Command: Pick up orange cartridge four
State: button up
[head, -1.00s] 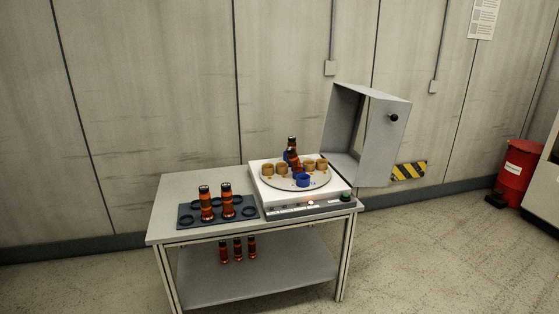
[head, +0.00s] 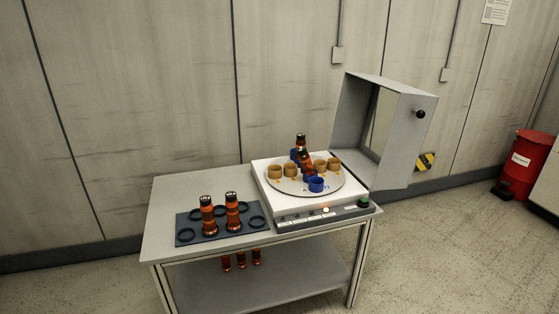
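Two orange cartridges with black caps stand upright in a dark rack on the table, a left one (head: 208,217) and a right one (head: 232,212). Two more stand on the round turntable, one at the back (head: 300,143) and one nearer the front (head: 306,162). Several more orange cartridges (head: 242,259) stand on the lower shelf, their tops hidden by the tabletop. I cannot read any number on them. My gripper is not in view.
The rack (head: 184,229) has several empty ring holders. The turntable (head: 268,184) carries tan cups and blue cups (head: 316,185). An open grey hood (head: 400,140) rises at its right. The table's (head: 165,195) back left is clear. A red drum (head: 525,165) stands far right.

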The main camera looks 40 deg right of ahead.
aim_at(303, 156)
jog(key=u, duration=0.35)
jog(key=i, duration=1.25)
jog(key=u, duration=0.1)
